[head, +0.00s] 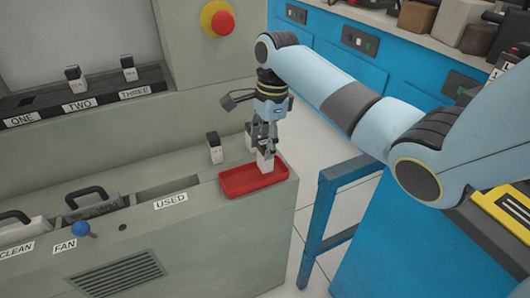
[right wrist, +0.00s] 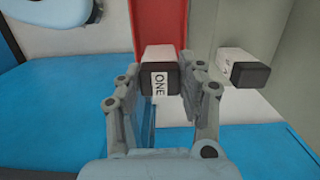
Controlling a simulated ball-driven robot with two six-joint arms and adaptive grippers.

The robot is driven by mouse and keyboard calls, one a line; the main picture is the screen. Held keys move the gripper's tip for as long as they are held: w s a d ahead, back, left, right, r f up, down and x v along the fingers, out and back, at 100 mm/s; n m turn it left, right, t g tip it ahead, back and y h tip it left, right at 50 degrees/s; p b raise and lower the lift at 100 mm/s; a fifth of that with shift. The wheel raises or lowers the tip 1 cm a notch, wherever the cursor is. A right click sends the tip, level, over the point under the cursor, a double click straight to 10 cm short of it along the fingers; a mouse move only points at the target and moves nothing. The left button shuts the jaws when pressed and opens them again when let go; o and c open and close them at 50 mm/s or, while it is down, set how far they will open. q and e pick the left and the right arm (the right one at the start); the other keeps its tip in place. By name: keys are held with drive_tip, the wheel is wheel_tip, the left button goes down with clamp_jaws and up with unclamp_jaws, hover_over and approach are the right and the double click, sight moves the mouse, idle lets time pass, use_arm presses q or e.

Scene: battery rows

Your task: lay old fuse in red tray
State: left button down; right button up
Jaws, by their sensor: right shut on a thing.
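My right gripper (head: 264,138) is shut on a white fuse (head: 266,162) over the red tray (head: 232,193). I cannot tell whether the fuse touches the tray floor. In the right wrist view the gripper (right wrist: 160,75) has its fingers on both sides of this fuse (right wrist: 160,55), whose dark end bears the label ONE. The red tray (right wrist: 160,12) shows behind it. A second white fuse with a dark top (head: 215,148) stands on the ledge left of the tray; it also shows in the right wrist view (right wrist: 240,68). My left gripper is not in view.
A black rack (head: 100,92) is labelled ONE, TWO, THREE; fuses stand at TWO (head: 77,80) and THREE (head: 129,70), none at ONE. A USED slot (head: 168,186) lies left of the tray. A blue frame (head: 325,205) stands to the right.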

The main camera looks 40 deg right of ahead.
wheel_tip(320, 180, down, 2)
drive_tip(key=shift+f, duration=0.25)
drive_tip(key=shift+r, duration=0.1)
drive_tip(key=o, duration=1.2)
drive_tip(key=shift+c, duration=0.2)
drive_tip(key=r, duration=0.4)
drive_tip(key=d+r+p, duration=0.1)
drive_tip(key=r, duration=0.3)
drive_tip(key=r+p, duration=0.1)
drive_tip(key=r, duration=0.3)
drive_tip(key=shift+s+d, duration=0.15)
drive_tip(key=shift+d, duration=0.05)
